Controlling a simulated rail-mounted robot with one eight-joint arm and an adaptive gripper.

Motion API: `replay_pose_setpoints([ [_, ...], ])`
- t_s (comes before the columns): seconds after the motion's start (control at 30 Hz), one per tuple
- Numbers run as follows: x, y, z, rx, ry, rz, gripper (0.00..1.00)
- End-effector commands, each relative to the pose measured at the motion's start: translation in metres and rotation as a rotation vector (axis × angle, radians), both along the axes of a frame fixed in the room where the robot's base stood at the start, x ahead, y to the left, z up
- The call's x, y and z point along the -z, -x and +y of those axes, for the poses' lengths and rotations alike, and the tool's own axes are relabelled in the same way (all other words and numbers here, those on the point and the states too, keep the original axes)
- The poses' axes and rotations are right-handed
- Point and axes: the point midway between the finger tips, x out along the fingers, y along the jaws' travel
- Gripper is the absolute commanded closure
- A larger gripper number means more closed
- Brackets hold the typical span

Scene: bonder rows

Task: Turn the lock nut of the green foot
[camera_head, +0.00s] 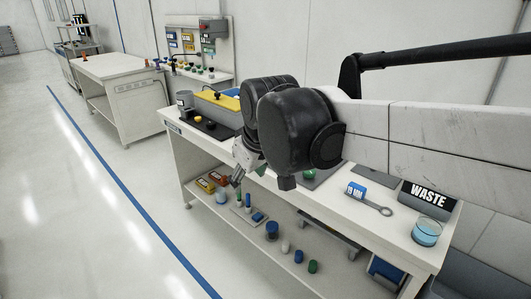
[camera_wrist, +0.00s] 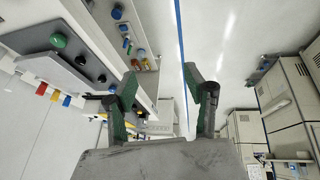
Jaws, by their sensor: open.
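A green round-topped part (camera_head: 308,174), which may be the green foot, sits on a dark plate on the near bench, partly behind my arm in the head view. A green round part also shows at the upper left of the wrist view (camera_wrist: 58,40), above a grey surface; I cannot tell whether it is the same one. No lock nut can be made out. My gripper (camera_head: 238,180) is open and empty at the bench's front edge, left of the green part. In the wrist view its green-padded fingers (camera_wrist: 163,88) stand apart.
A spanner (camera_head: 385,211) with a blue label, a WASTE sign (camera_head: 429,195) and a beaker of blue liquid (camera_head: 427,232) are at the bench's right. A yellow-topped grey box (camera_head: 215,101) stands at the left. The lower shelf (camera_head: 296,245) holds several small parts. The floor (camera_head: 110,205) is clear.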

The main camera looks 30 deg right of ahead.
Motion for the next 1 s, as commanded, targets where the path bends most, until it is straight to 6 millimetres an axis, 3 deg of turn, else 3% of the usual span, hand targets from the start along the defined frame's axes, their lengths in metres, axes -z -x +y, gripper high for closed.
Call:
replay_pose_setpoints([
  [0.2,-0.023,-0.054,-0.036,-0.095,0.060,0.085,0.52],
  [0.47,-0.031,-0.115,-0.086,-0.220,0.111,0.184,0.52],
  [0.77,-0.020,-0.177,-0.154,-0.376,0.142,0.294,0.52],
  [1.0,0.004,-0.218,-0.215,-0.505,0.145,0.372,0.52],
])
